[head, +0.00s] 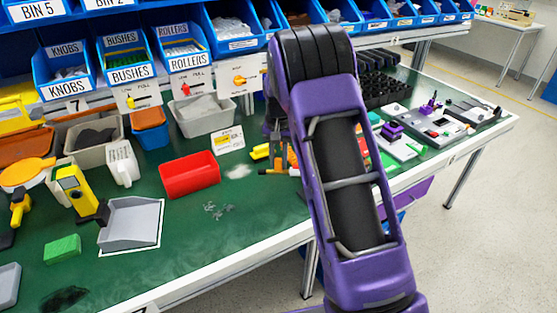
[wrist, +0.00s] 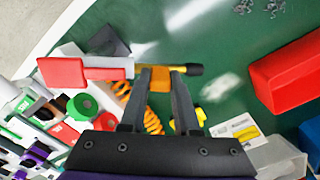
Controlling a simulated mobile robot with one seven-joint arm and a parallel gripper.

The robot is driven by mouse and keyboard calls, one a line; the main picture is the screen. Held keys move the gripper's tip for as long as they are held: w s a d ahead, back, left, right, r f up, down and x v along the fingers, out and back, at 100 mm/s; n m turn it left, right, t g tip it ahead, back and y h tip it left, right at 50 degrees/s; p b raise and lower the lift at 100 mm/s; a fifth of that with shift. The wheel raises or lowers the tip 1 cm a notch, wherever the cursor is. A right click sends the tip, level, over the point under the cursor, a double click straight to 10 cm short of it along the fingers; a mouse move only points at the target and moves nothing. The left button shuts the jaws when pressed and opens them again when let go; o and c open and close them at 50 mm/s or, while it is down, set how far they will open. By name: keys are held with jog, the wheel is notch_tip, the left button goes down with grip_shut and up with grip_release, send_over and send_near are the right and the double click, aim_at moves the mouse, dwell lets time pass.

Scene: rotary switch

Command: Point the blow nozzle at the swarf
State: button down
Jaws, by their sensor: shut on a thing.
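The blow nozzle (wrist: 160,87) is orange with a yellow tube and a black tip. My gripper (wrist: 161,72) is shut on its orange body, one finger on each side. In the wrist view the black tip points right; in the head view the nozzle (head: 275,171) shows beside my arm, its tip pointing left. An orange coiled hose (wrist: 155,113) shows near the fingers. The swarf (head: 217,210) is a small scatter of grey curls on the green bench, left of and nearer than the nozzle. In the wrist view the swarf (wrist: 244,6) lies at the top right, apart from the tip.
A red bin (head: 190,175) stands behind the swarf. A pale powdery patch (head: 238,172) lies between the bin and the nozzle. A grey dustpan (head: 130,222) is at left. Green bench around the swarf is clear. My purple arm hides part of the bench.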

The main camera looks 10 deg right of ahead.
jog(key=s+n, duration=0.2)
jog(key=n, duration=0.1)
jog(key=s+n, duration=0.1)
jog(key=s, duration=0.1)
jog(key=shift+a+n+b, duration=0.3)
jog(key=shift+b, duration=0.05)
jog(key=c, duration=0.9)
grip_release()
jog(key=shift+r, duration=0.15)
notch_tip(320, 180, up, 17)
jog(key=shift+r+p, duration=0.1)
jog(key=shift+p, duration=0.7)
